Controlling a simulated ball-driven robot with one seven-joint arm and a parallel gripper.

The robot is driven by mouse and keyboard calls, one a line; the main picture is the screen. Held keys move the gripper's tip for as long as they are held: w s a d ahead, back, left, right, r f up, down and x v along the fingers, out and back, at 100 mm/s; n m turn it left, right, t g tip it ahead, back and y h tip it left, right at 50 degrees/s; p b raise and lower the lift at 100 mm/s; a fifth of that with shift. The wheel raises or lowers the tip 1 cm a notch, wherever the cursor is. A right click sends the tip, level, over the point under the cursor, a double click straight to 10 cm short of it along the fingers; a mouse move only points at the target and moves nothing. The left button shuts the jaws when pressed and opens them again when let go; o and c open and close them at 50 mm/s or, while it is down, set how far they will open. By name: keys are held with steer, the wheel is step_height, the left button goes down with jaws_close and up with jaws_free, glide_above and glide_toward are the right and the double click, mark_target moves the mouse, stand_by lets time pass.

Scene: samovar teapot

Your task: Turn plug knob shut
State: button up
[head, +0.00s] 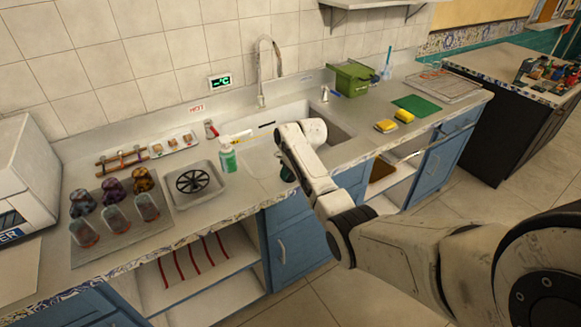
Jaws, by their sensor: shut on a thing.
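The sink (345,118) is set into the counter, with a tall curved faucet (261,75) behind it. My arm reaches in from the right and its wrist end is over the front part of the sink. The fingers of my gripper are hidden behind the arm, so I cannot see what they touch. I cannot make out the plug knob for certain. A small metal fitting (324,94) stands at the sink's back edge. A dark green thing shows partly beside my forearm, too covered to name.
A soap bottle (227,154) and a burner tray (194,184) are left of the sink. Cups and glasses stand on a tray (125,254) farther left. Yellow sponges (386,126) and a green bin (351,79) are to the right. Blue cabinets (292,236) are below.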

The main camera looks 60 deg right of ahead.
steer(key=m+h, duration=0.1)
steer(key=m, duration=0.1)
steer(key=m+g+h, duration=0.1)
steer(key=m, duration=0.2)
steer(key=shift+w+a+m, duration=0.15)
steer(key=shift+m, duration=0.15)
steer(key=m+g+b, duration=0.1)
steer(key=m, duration=0.2)
steer(key=shift+f+h, duration=0.1)
steer(key=shift+h, duration=0.2)
steer(key=shift+m+g+b, duration=0.5)
steer(key=shift+m+b, duration=0.15)
steer(key=shift+m, duration=0.65)
steer(key=shift+w, duration=0.1)
steer(key=o, duration=1.1)
steer(key=shift+a+r, duration=0.1)
steer(key=shift+r, duration=0.1)
steer(key=v, duration=1)
steer(key=shift+a+r+b, duration=0.25)
steer(key=shift+b, duration=0.05)
